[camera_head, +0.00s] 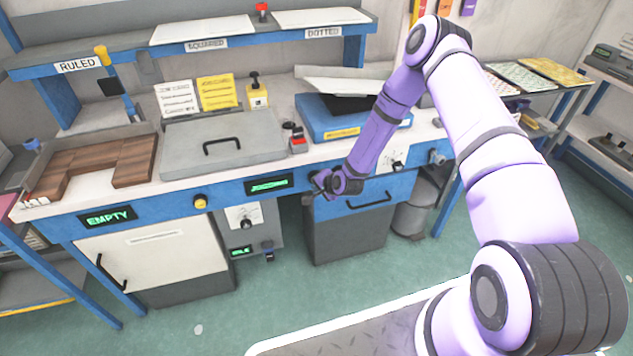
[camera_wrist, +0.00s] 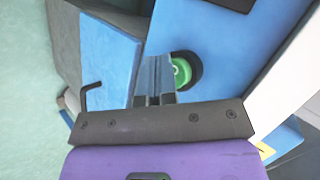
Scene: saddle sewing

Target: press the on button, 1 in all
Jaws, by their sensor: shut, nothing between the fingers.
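A round green button (camera_wrist: 181,72) in a dark collar sits on the blue front panel in the wrist view; a pale mark shows on its face. I take it for the on button, though no readable label shows. My gripper (camera_wrist: 157,62) is shut and empty, its fingertips just left of the button in that picture and partly covering its edge. I cannot tell whether they touch it. In the head view my gripper (camera_head: 316,186) is at the bench front, right of a green-lit display (camera_head: 268,184), and the button is hidden there.
A blue drawer (camera_head: 345,208) with a black handle is just right of my gripper. A yellow knob (camera_head: 200,202) and an "EMPTY" display (camera_head: 108,217) are farther left. A red-topped box (camera_head: 298,140) stands on the bench above. The floor in front is open.

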